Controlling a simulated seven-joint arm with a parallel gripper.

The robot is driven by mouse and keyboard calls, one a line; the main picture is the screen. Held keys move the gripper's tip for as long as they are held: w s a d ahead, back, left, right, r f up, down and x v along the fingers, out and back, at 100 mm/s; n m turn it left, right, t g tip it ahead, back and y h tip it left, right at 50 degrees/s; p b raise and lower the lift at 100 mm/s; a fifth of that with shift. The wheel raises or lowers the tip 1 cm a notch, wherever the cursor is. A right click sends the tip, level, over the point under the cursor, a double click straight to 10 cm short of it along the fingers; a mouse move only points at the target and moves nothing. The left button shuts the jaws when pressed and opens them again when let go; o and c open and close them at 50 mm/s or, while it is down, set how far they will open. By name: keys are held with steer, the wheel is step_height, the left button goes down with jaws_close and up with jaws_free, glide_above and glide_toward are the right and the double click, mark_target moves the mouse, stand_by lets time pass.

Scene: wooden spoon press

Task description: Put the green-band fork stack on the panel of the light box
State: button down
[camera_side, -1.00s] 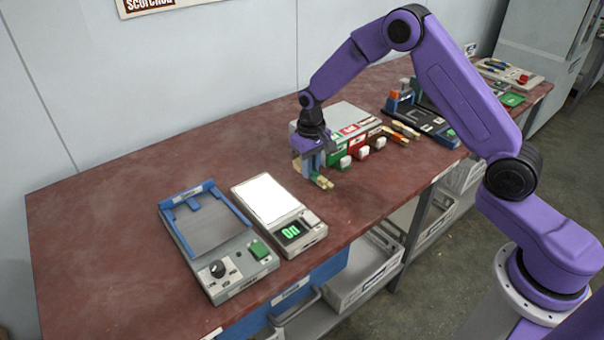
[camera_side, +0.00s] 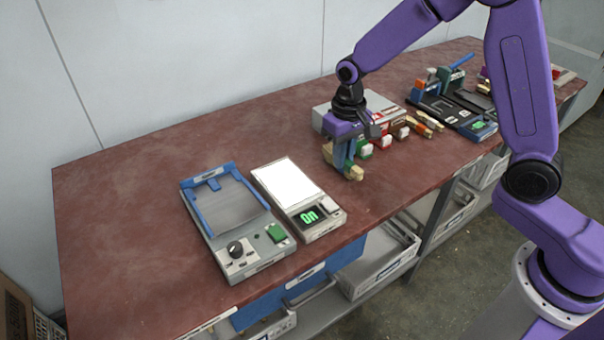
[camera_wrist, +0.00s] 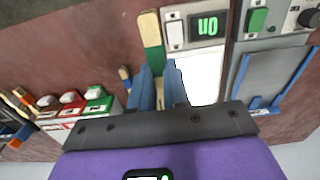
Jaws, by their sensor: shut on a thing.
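My gripper (camera_side: 345,158) is shut on the green-band fork stack (camera_side: 354,173), which is pale wood with a green band. In the wrist view the stack (camera_wrist: 150,28) sticks out beyond the blue fingers (camera_wrist: 160,85), which hide its rear part. The light box (camera_side: 325,227) has a lit white panel (camera_side: 288,181) and a green "On" display. My gripper and the stack are to the right of the panel in the side view, apart from it. The panel (camera_wrist: 205,78) is bare where it shows in the wrist view, partly hidden by a finger.
A grey device with a blue frame (camera_side: 240,250) stands left of the light box. A grey dispenser box (camera_side: 330,113) with coloured slots stands behind my gripper. A small blue-and-wood piece (camera_wrist: 124,73) shows beside the fingers. Black trays (camera_side: 440,108) lie further right. The table's left part is clear.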

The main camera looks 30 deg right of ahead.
steer(key=w+a, duration=0.1)
steer(key=a, duration=0.2)
glide_above(286, 181)
steer(key=s, duration=0.1)
steer(key=f, duration=0.7)
steer(key=shift+s+d+f, duration=0.1)
steer(key=shift+s+d, duration=0.1)
steer(key=shift+w+a+f, duration=0.2)
steer(key=shift+w+f, duration=0.25)
steer(key=shift+f, duration=0.1)
steer(key=shift+w+f, duration=0.15)
steer(key=shift+f, duration=1.55)
steer(key=shift+f, duration=0.1)
steer(key=c, duration=1.1)
jaws_free()
